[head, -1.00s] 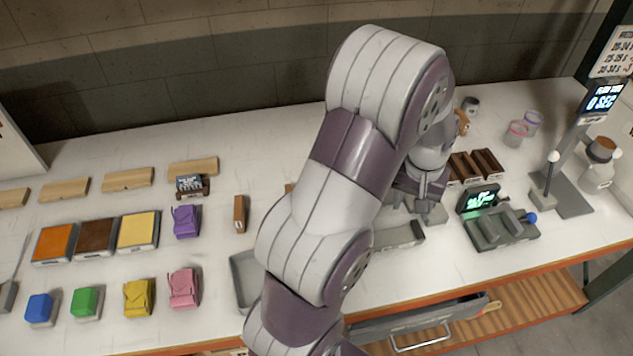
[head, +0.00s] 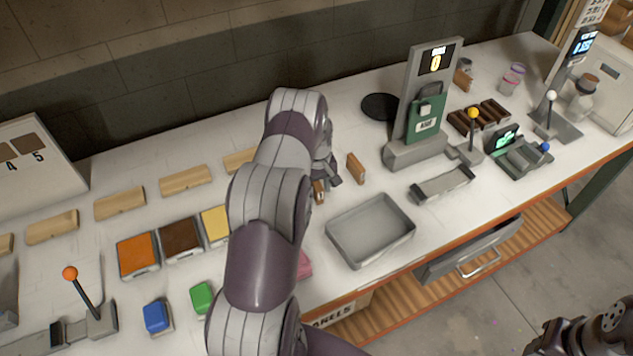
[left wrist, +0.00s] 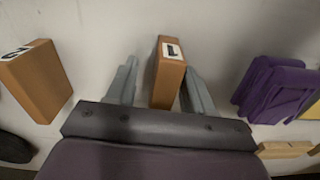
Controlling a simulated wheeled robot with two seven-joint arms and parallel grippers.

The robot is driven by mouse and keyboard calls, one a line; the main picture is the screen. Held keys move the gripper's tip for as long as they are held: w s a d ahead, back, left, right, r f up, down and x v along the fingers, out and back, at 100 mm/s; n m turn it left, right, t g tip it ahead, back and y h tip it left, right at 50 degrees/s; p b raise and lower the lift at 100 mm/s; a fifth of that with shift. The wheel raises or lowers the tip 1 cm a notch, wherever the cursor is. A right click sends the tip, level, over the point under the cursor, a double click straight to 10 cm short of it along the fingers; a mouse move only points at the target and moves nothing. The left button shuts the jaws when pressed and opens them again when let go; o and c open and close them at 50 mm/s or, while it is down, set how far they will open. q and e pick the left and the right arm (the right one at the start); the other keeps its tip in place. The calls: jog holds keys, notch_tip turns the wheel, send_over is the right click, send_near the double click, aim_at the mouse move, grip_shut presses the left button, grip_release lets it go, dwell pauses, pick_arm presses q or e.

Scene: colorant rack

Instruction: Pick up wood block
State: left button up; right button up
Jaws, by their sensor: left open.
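A brown wood block (left wrist: 170,78) with a white label on its end stands between the two fingers of my left gripper (left wrist: 160,72) in the left wrist view. The gripper is open, with a finger on each side of the block; I cannot tell whether either touches it. In the head view, the left gripper (head: 328,168) is partly hidden by my arm, and the block (head: 319,190) shows just below it. A second brown block (head: 356,168) stands to the right; it also shows at the left of the left wrist view (left wrist: 38,80). A dark part of my right arm shows at the bottom right.
A grey tray (head: 371,231) lies in front of the gripper. A grey machine with a green panel (head: 425,118) stands to the right. A purple bag (left wrist: 277,90) is right of the gripper. Colour trays (head: 137,254) and light wood pieces (head: 185,181) lie left.

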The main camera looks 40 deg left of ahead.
pick_arm(q)
jog(key=shift+f, duration=0.3)
jog(key=shift+s+a, duration=0.1)
jog(key=shift+s, duration=0.1)
grip_shut()
jog(key=shift+w, duration=0.1)
pick_arm(e)
jog(key=shift+s+r, duration=0.1)
jog(key=shift+s, duration=0.05)
